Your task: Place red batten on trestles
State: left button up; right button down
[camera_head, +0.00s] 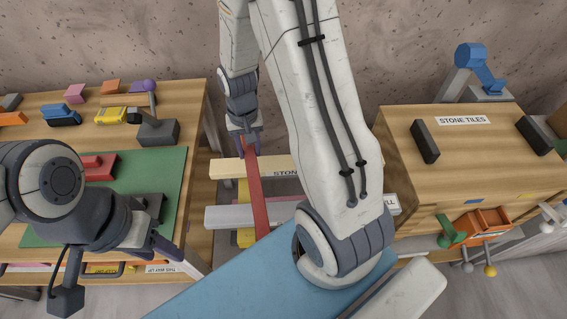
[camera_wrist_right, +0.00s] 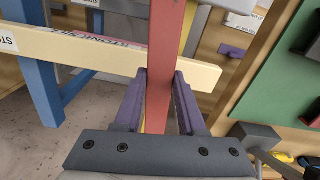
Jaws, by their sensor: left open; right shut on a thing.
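The red batten (camera_head: 257,195) is a long bar; its near end passes close to my blue base cover. My right gripper (camera_head: 244,142) is shut on its far end. In the right wrist view the red batten (camera_wrist_right: 162,60) runs between the purple fingers of my right gripper (camera_wrist_right: 160,76). The batten crosses over the cream trestle beam (camera_head: 228,168) and the grey trestle beam (camera_head: 228,217). I cannot tell whether it touches them. The cream beam (camera_wrist_right: 110,55) also shows in the right wrist view. My left gripper (camera_head: 158,228) is open and empty over the left bench.
A wooden cabinet (camera_head: 470,165) labelled stone tiles stands at right. My right arm hides part of the trestles.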

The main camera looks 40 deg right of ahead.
jog(key=d+r+m+b, duration=0.1)
jog(key=d+m+b, duration=0.2)
jog(key=d+m, duration=1.35)
jog(key=w+d+f+m+p, duration=0.3)
jog(key=w+d+f, duration=0.1)
jog(key=w+f, duration=0.4)
notch_tip(320, 180, down, 3)
jog(key=shift+w+d+r+p, duration=0.15)
jog(key=shift+d+p, duration=0.2)
jog(key=shift+f, duration=0.2)
jog(key=c, duration=0.5)
grip_release()
jog(key=shift+r, duration=0.1)
